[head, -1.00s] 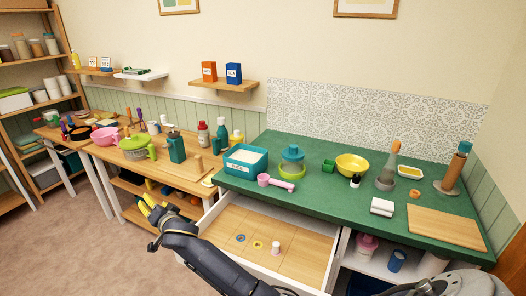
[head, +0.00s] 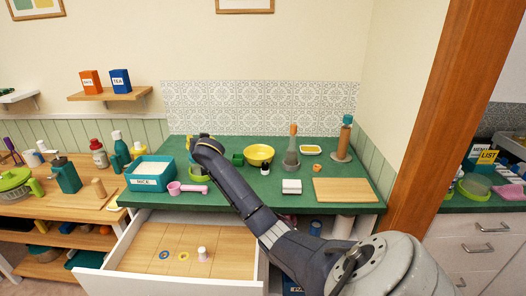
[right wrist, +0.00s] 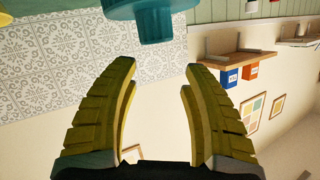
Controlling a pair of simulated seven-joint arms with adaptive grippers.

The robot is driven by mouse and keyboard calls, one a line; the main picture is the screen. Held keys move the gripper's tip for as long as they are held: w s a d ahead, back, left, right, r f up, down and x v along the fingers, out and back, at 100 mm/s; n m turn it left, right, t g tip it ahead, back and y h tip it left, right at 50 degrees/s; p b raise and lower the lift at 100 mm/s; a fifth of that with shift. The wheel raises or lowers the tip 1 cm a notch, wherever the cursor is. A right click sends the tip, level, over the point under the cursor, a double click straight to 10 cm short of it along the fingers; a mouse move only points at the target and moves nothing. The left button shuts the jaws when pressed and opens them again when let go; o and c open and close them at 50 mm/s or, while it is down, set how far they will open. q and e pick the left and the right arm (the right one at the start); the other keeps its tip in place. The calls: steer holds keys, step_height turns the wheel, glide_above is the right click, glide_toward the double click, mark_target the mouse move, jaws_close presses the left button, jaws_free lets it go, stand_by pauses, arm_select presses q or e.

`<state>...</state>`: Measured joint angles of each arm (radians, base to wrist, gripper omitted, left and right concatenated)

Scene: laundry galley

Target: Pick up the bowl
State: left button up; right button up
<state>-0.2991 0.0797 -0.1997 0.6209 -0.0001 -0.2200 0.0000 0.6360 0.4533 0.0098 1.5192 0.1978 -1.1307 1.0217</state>
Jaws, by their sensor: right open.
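The yellow bowl (head: 258,154) stands upright on the green counter, right of centre in the head view. My right gripper (head: 191,143) is to the left of the bowl, over the counter, mostly hidden behind its own wrist. In the right wrist view, its yellow fingers (right wrist: 160,68) are spread wide with nothing between them. The bowl cannot be made out there. My left gripper is not in view.
A small green block (head: 237,159) and a dark-and-white jar (head: 265,168) sit close to the bowl. A teal bin (head: 150,172) and pink scoop (head: 187,188) lie left. An open drawer (head: 128,286) juts out below. A teal object (right wrist: 152,20) shows beyond my fingers.

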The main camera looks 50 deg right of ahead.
steer(key=s+d+n+g+y, duration=0.2)
steer(key=s+d+n+g, duration=0.3)
steer(key=s+d+n, duration=0.1)
steer(key=n+g, duration=0.5)
steer(key=n, duration=0.1)
glide_toward(254, 162)
steer(key=shift+y, duration=0.4)
steer(key=x, duration=0.3)
steer(key=d+x, duration=0.1)
steer(key=x, duration=0.7)
steer(key=shift+w+d+r, duration=0.15)
steer(key=shift+w+d, duration=0.1)
steer(key=shift+w, duration=0.05)
jaws_close()
